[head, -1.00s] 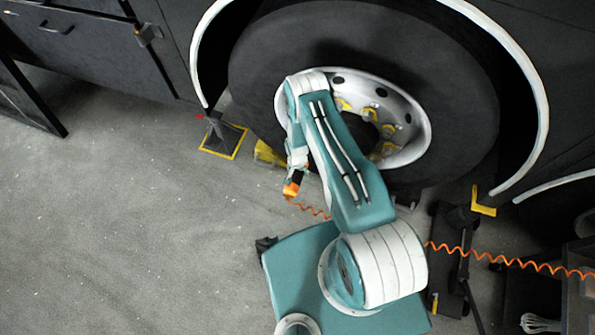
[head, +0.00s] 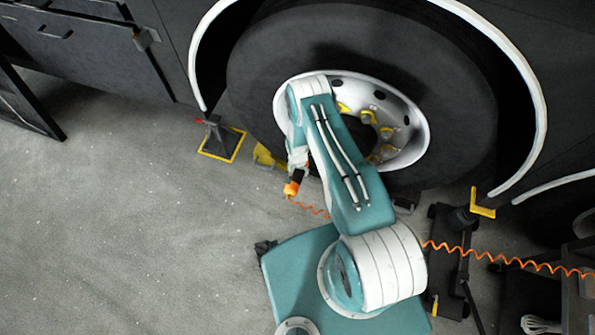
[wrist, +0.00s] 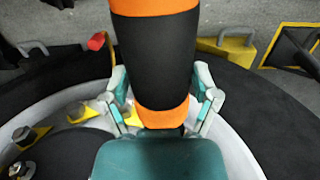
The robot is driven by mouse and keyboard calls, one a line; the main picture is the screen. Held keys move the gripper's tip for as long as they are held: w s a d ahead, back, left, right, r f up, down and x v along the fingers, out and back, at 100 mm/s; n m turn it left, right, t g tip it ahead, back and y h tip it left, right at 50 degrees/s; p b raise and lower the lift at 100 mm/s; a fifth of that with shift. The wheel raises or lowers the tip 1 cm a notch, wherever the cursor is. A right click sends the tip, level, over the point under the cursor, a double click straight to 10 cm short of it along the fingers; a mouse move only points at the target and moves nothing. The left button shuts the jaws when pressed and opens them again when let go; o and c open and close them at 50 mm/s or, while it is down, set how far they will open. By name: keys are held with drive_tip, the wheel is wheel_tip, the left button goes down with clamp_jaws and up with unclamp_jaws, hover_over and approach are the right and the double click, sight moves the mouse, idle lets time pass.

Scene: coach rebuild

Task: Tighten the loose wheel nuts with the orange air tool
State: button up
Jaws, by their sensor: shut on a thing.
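My gripper (wrist: 163,105) is shut around the orange and black air tool (wrist: 154,50), seen from close up in the wrist view. In the head view the orange end of the tool (head: 291,189) shows below my gripper (head: 298,162), low in front of the wheel. The wheel (head: 410,140) has a pale rim with nuts around a dark hub. Some nuts (head: 388,132) carry yellow pointers; my arm hides others. In the wrist view, nuts (wrist: 22,135) with yellow pointers lie left of the tool. I cannot tell which are loose. The tool's working end is not clearly visible.
An orange coiled hose (head: 500,260) runs across the floor to the right. A dark stand with a yellow-edged base (head: 222,140) and a yellow chock (head: 267,157) are by the tyre. A black jack (head: 450,260) is at right. Floor at left is clear.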

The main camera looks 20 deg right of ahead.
sight(294, 179)
drive_tip(key=shift+w+d+r, duration=0.1)
drive_tip(key=shift+w+d, duration=0.3)
drive_tip(key=shift+w, duration=0.3)
drive_tip(key=shift+w+d+r, duration=0.1)
drive_tip(key=shift+w+d, duration=0.3)
drive_tip(key=shift+w, duration=0.25)
idle(2.7)
drive_tip(key=shift+s+a, duration=0.1)
drive_tip(key=shift+s, duration=0.05)
idle(0.4)
drive_tip(key=shift+s+a+f, duration=0.1)
drive_tip(key=shift+s+a, duration=0.6)
drive_tip(key=shift+s, duration=0.35)
drive_tip(key=shift+s+a, duration=0.75)
drive_tip(key=shift+s, duration=0.3)
drive_tip(key=shift+s+a+f, duration=0.1)
drive_tip(key=shift+s+a, duration=0.6)
drive_tip(key=shift+s, duration=0.35)
drive_tip(key=shift+r, duration=0.1)
